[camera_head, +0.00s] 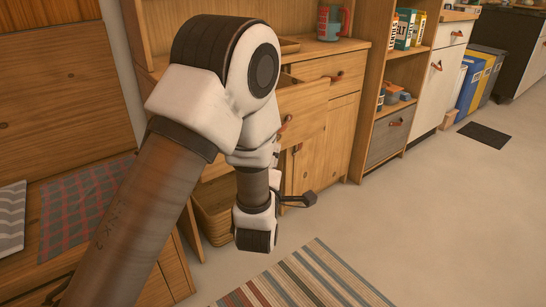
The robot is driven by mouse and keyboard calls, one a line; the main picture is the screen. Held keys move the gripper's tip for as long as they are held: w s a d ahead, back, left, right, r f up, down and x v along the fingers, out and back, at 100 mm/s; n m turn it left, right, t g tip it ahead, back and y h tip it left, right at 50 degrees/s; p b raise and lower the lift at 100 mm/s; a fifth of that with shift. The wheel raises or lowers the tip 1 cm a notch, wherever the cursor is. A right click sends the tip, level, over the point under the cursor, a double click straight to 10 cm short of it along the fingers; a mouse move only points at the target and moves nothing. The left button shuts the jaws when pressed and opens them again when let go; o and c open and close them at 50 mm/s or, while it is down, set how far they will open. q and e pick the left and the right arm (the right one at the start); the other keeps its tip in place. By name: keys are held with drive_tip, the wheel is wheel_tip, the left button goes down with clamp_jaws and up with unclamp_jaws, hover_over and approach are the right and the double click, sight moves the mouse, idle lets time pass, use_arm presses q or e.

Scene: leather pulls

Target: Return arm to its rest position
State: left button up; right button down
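My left arm, white with dark joints and a brown upper link, fills the left and middle of the head view. It bends down in front of a wooden cabinet (330,135). My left gripper (309,199) is a small dark shape at the arm's far end, low before the cabinet's doors. It is too small and too partly hidden to tell whether its fingers are open or shut. I see nothing held in it. An upper drawer (306,104) with a leather pull (285,123) stands pulled out just behind the arm. My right gripper is not in view.
A wicker basket (215,212) stands on the floor behind the arm. A wooden bench (165,285) is at left. A striped rug (305,280) lies in front. Shelves with boxes (404,30) and a grey drawer (388,136) stand to the right.

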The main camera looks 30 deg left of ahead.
use_arm(q)
drive_tip(key=shift+s+d, duration=0.1)
drive_tip(key=shift+s, duration=0.1)
idle(0.3)
drive_tip(key=s+d+f+m+g+h+p, duration=0.15)
drive_tip(key=s+f+m+g, duration=0.35)
drive_tip(key=f, duration=0.9)
drive_tip(key=s+f+g+h+b, duration=0.1)
drive_tip(key=s+f+g+h, duration=0.2)
drive_tip(key=s+f, duration=0.75)
drive_tip(key=s+d+f+m+g+h, duration=0.25)
drive_tip(key=s+f+m+g, duration=0.25)
drive_tip(key=s+f+m, duration=0.25)
drive_tip(key=s+d+f+m+g+h, duration=0.1)
drive_tip(key=s+d+f+m+g, duration=0.2)
drive_tip(key=s+f+m+g, duration=0.4)
wheel_tip(320, 180, up, 39)
drive_tip(key=s+t+p, duration=0.1)
drive_tip(key=s+p, duration=0.1)
drive_tip(key=p, duration=3.6)
drive_tip(key=shift+a+m+t+y+p, duration=0.25)
drive_tip(key=shift+m+t+y+p, duration=0.05)
drive_tip(key=shift+m+t, duration=0.15)
